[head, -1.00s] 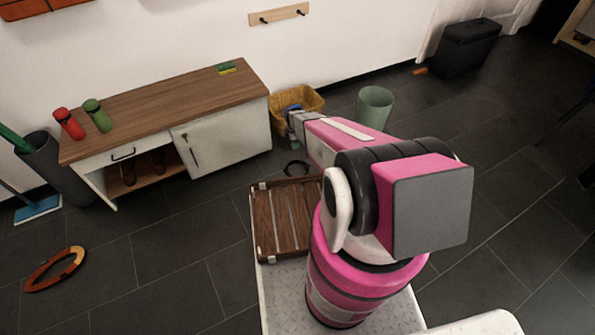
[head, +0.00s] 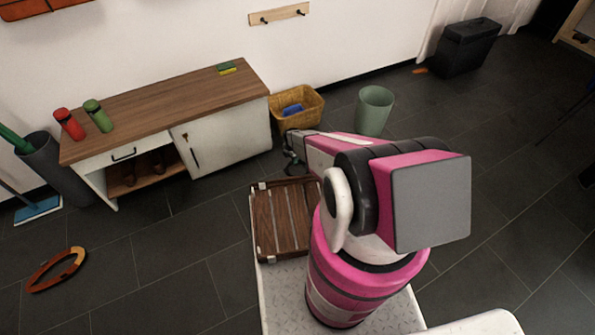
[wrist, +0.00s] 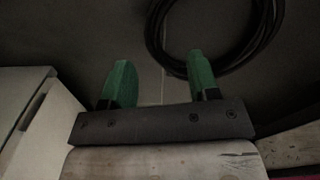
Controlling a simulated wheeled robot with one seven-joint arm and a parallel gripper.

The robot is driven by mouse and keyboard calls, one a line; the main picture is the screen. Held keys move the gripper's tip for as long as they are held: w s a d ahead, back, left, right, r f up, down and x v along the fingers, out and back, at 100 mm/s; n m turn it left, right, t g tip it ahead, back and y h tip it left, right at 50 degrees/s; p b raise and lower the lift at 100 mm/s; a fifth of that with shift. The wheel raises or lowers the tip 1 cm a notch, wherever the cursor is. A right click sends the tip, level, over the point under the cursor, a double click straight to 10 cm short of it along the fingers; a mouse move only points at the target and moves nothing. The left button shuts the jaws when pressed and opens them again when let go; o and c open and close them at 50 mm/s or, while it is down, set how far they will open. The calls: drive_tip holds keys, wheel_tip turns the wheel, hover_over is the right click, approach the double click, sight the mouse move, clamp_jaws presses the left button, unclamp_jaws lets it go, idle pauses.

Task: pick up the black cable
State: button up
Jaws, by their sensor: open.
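The black cable (wrist: 267,28) is a loose coil on the dark floor, at the upper right of the wrist view, with its top cut off by the frame edge. My gripper (wrist: 159,72) is open, with two green fingers and nothing between them. The right fingertip overlaps the lower part of the coil in the picture; I cannot tell whether they touch. In the head view my gripper (head: 291,152) is low in front of the wicker basket, and it largely hides the cable there.
A wicker basket (head: 311,103) holding a blue item and a grey-green bin (head: 374,110) stand behind my gripper. A white cabinet (head: 230,136) with a wooden top is to the left. A slatted wooden tray (head: 264,222) lies on my base.

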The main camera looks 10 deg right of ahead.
drive_tip(key=f, duration=0.3)
drive_tip(key=shift+w+f, duration=0.2)
drive_tip(key=shift+f, duration=0.6)
drive_tip(key=shift+c, duration=0.3)
clamp_jaws()
drive_tip(key=shift+r, duration=0.1)
